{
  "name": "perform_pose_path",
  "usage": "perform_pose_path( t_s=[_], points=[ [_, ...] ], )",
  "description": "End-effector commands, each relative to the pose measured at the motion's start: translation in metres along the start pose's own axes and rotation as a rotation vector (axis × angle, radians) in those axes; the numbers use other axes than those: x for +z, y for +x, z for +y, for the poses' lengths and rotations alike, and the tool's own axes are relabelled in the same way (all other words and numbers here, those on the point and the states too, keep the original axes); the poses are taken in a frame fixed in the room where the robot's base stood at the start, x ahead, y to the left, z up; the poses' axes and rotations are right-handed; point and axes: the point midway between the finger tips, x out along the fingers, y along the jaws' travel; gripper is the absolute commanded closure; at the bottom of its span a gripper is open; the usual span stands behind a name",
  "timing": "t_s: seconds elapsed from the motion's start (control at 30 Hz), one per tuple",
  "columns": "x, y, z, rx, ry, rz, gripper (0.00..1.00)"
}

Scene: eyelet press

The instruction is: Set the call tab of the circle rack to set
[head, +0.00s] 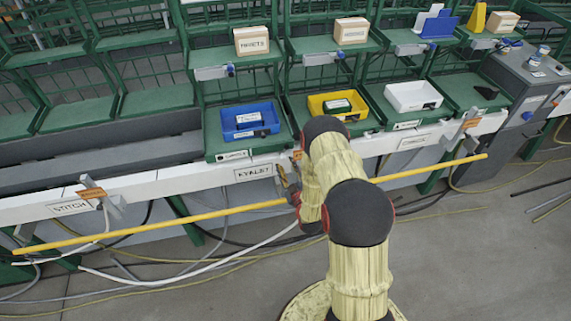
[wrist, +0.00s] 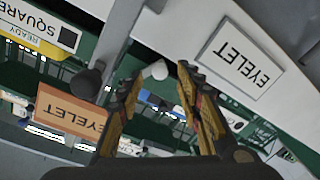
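My gripper (wrist: 158,74) is open, its two yellow-and-black fingers apart in the wrist view. A pale rounded knob (wrist: 156,70) shows between the fingertips; I cannot tell whether it is within reach or behind them. In the head view my gripper (head: 289,178) is at the white front rail, just right of the EYELET plate (head: 254,173), partly hidden by my arm. I cannot read which rack is the circle one; the small shelf labels, such as the one below the blue bin (head: 235,154), are too small. The call tab cannot be made out with certainty.
The EYELET plate (wrist: 246,62) and an orange EYELET tag (wrist: 72,112) flank my fingers in the wrist view. A SQUARE label with READY (wrist: 33,38) is at upper left. A yellow bar (head: 150,229) runs along the rack front. Cables (head: 190,275) lie on the floor.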

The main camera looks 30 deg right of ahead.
Motion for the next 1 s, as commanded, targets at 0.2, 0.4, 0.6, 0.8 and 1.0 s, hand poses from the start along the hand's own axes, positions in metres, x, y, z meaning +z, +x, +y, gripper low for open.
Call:
perform_pose_path(
  t_s=[0.2, 0.4, 0.6, 0.8, 1.0],
  points=[
    [0.001, -0.047, 0.000, 0.001, 0.002, -0.004, 0.64],
    [0.001, -0.081, 0.001, 0.001, 0.001, -0.003, 0.64],
    [0.001, -0.097, 0.000, 0.000, 0.001, -0.001, 0.64],
    [0.000, -0.099, 0.000, 0.000, 0.000, -0.001, 0.64],
    [0.001, -0.099, 0.000, 0.000, 0.000, -0.001, 0.64]
  ],
)
